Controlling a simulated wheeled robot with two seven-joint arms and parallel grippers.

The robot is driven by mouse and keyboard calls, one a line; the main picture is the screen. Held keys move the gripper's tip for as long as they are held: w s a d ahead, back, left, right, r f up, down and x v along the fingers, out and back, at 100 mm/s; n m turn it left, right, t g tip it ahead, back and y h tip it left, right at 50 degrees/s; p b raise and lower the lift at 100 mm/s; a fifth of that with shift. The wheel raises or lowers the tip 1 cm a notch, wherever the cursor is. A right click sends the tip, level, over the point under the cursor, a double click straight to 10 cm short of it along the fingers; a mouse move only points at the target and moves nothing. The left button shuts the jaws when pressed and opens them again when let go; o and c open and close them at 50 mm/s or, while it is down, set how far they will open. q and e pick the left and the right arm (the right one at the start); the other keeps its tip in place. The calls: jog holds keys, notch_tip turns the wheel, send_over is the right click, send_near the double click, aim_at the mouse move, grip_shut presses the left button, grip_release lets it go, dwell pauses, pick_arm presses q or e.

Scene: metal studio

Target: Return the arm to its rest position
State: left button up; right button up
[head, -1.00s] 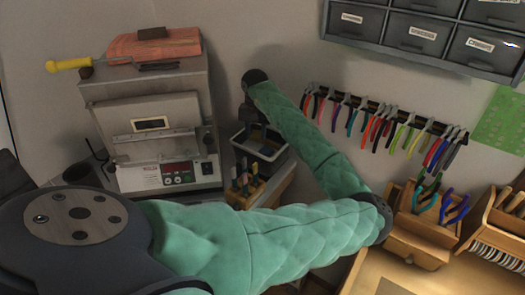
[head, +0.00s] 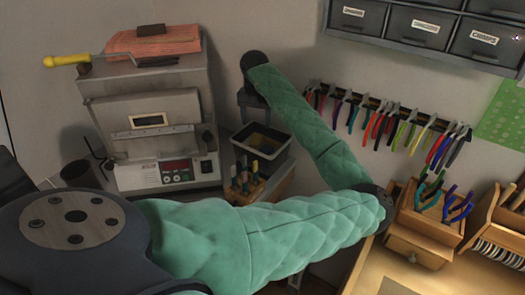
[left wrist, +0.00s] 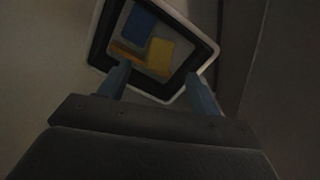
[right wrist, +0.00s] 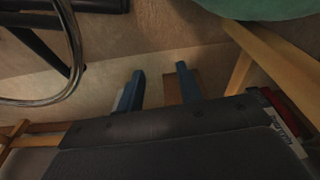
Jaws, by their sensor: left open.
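My left arm, in a green quilted sleeve, reaches across the head view. My left gripper (head: 252,108) is above and beside the back left corner of a dark bin with a pale rim (head: 285,143). In the left wrist view my left gripper (left wrist: 157,80) is open, with nothing between its blue fingers. The bin's rim (left wrist: 97,50) shows beyond them, with a blue piece (left wrist: 139,25) and a yellow piece (left wrist: 160,56) inside. My right gripper (right wrist: 160,78) is open and empty above the floor in the right wrist view. It is outside the head view.
A small furnace (head: 150,125) stands left of the bin, and a wooden tool holder (head: 243,191) stands in front of it. Pliers hang on a wall rack (head: 375,104). Drawers (head: 412,32) hang above. A wooden plier stand (head: 420,232) is near the left elbow.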

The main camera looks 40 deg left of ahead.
pick_arm(q)
jog(key=shift+r+b, duration=0.3)
jog(key=shift+r, duration=1.2)
pick_arm(e)
jog(key=shift+w+a+r, duration=0.15)
jog(key=shift+w+r, duration=0.05)
jog(key=shift+r, duration=0.3)
jog(key=shift+w+a+r, duration=0.1)
jog(key=shift+w+r, duration=0.1)
jog(key=shift+r, duration=0.25)
